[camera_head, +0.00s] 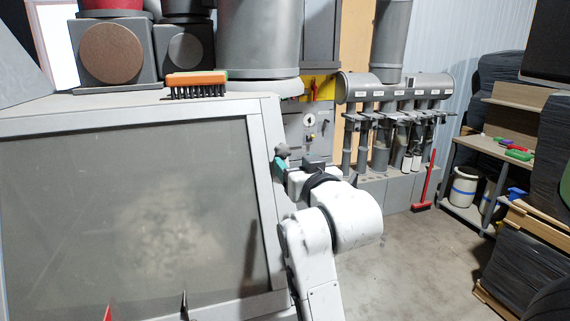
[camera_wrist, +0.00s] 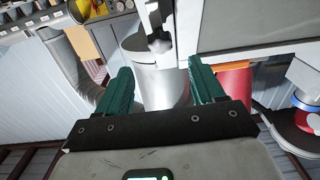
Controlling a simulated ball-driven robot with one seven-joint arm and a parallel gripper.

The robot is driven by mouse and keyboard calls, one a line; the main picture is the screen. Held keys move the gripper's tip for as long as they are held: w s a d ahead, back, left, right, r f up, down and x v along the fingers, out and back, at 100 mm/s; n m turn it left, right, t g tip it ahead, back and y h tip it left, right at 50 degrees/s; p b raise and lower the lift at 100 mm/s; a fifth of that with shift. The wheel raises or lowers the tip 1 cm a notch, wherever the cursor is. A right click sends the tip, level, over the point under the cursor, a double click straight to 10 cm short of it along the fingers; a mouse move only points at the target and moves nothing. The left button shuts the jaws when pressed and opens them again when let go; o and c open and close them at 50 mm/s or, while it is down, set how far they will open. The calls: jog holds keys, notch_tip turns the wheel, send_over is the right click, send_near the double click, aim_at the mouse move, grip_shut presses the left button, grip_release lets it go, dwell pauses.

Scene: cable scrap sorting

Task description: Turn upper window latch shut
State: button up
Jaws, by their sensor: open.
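The large window (camera_head: 135,220) is a cloudy pane in a light grey frame, and it fills the left of the head view. A small dark grey latch (camera_head: 283,151) sits at the upper right edge of the frame. In the wrist view the latch (camera_wrist: 158,42) appears as a grey piece with a darker end, ahead of the fingertips and roughly centred between them. My gripper (camera_wrist: 162,68) is open, with two teal fingers apart and nothing held. In the head view my gripper (camera_head: 281,164) is just below the latch, mostly hidden by my wrist. I cannot tell whether they touch.
An orange brush (camera_head: 196,80) lies on the ledge above the window. A large grey cylinder (camera_head: 258,40) stands behind it. Grey ducts (camera_head: 395,88) and a red-handled tool (camera_head: 424,190) stand further back. Open floor (camera_head: 415,260) lies right of my arm, before a shelf (camera_head: 475,175).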

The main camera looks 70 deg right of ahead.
aim_at(284, 151)
jog(key=p+x, duration=0.2)
jog(key=x, duration=0.6)
jog(key=shift+w, duration=0.1)
jog(key=shift+c, duration=0.5)
jog(key=c, duration=1)
jog(key=shift+o, duration=0.2)
